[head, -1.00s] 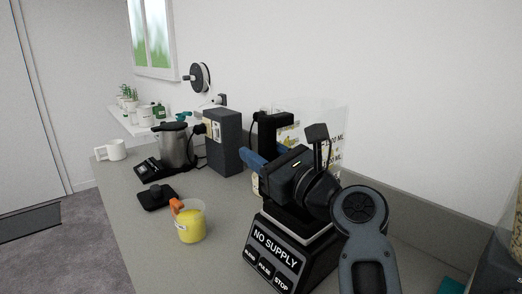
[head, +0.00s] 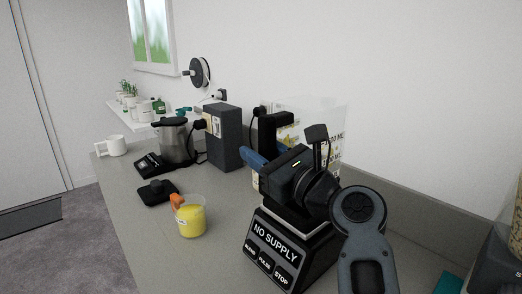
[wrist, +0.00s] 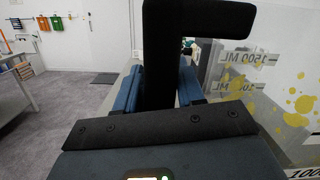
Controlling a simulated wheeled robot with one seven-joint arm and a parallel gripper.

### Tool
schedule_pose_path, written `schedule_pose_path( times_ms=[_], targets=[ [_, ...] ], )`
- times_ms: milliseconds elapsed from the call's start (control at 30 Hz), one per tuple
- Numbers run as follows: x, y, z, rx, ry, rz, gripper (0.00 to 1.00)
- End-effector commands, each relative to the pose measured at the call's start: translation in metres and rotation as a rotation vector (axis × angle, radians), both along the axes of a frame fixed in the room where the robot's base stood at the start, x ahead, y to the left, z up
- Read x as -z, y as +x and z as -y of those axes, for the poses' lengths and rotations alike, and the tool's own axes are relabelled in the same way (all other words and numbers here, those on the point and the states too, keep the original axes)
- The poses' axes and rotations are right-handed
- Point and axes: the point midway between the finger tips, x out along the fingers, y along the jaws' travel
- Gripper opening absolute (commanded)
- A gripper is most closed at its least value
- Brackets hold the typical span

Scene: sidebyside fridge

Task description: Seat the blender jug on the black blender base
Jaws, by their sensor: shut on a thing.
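The blender jug (head: 335,118) is clear, with ML markings, yellow splashes and a black handle. In the wrist view the jug wall (wrist: 285,75) fills the right side. My gripper (head: 252,160) is shut on the black handle (wrist: 170,60), with a blue finger on each side of it in the wrist view. The black blender base (head: 258,262) stands on the counter, with "NO SUPPLY" and buttons on its front. The jug is over the base and looks upright. My gripper and wrist hide the jug's bottom, so I cannot tell whether it touches the base.
A cup of yellow liquid (head: 191,222) and a black lid-like piece (head: 157,191) stand left of the base. The wall is close behind the jug. The counter's front left is clear.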

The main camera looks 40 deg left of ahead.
Motion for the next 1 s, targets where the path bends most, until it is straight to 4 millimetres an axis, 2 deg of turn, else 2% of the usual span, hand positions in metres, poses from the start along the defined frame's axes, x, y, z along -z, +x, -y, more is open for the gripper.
schedule_pose_path(
  times_ms=[67,100,367,667,767,1000],
  targets=[
    [0.000,0.000,0.000,0.001,0.000,0.001,0.00],
    [0.000,0.000,0.000,0.001,0.000,0.001,0.42],
    [0.002,0.000,0.000,0.000,-0.001,-0.001,0.67],
    [0.005,0.000,0.002,-0.001,-0.005,-0.005,0.68],
    [0.006,0.000,0.012,0.000,-0.003,-0.003,0.68],
    [0.012,-0.003,0.051,0.002,-0.002,-0.002,0.68]
  ],
)
